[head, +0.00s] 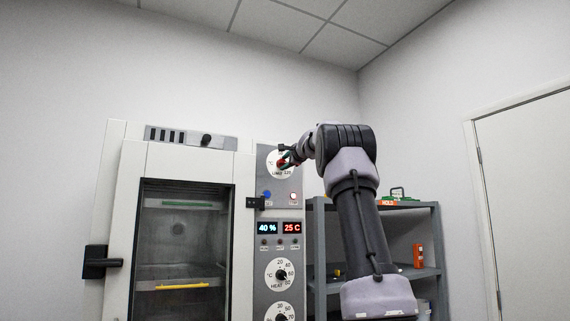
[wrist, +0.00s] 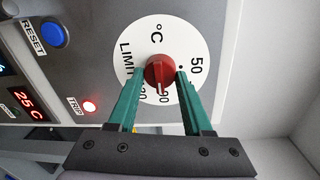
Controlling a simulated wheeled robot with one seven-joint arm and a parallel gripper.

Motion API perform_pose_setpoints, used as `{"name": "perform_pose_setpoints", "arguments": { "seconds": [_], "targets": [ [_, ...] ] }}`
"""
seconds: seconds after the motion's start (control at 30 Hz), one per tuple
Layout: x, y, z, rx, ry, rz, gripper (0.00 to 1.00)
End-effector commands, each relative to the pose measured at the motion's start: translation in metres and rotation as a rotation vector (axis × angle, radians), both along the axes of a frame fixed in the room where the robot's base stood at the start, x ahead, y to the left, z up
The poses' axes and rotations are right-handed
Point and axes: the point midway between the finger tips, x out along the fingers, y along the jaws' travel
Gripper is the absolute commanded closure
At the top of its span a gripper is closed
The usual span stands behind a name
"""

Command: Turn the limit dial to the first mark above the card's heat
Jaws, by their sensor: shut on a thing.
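The limit dial (wrist: 178,40) is a white disc on the grey panel, marked °C, LIMIT, 50, 90 and a partly hidden number. Its red knob (wrist: 160,68) has a white pointer line that points down in the wrist view, towards the 90. My gripper (wrist: 163,73) is shut on the red knob, with one green finger on each side. In the head view the dial (head: 277,171) is at the top of the control panel, partly covered by my gripper (head: 286,160). I cannot make out a card with a heat on it.
The blue RESET button (wrist: 53,34) and lit red TRIP lamp (wrist: 89,106) are near the dial. Below are a red 25 C display (head: 292,227) and the HEAT dial (head: 291,277). A chamber door (head: 130,220) stands left; a grey shelf (head: 437,235) stands right.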

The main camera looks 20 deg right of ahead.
Motion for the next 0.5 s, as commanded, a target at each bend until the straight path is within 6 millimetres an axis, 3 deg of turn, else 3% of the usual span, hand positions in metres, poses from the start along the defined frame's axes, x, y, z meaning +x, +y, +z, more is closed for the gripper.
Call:
{"name": "perform_pose_setpoints", "arguments": {
  "seconds": [0.13,0.17,0.2,0.5],
  "targets": [
    [0.0002,-0.0009,-0.0014,0.000,0.002,-0.002,1.00],
    [0.0002,-0.0010,-0.0014,0.000,0.002,-0.002,0.39],
    [0.0002,-0.0009,-0.0014,0.000,0.002,-0.002,0.23],
    [-0.0001,-0.0004,-0.0006,-0.001,0.001,-0.001,0.20]
  ]
}}
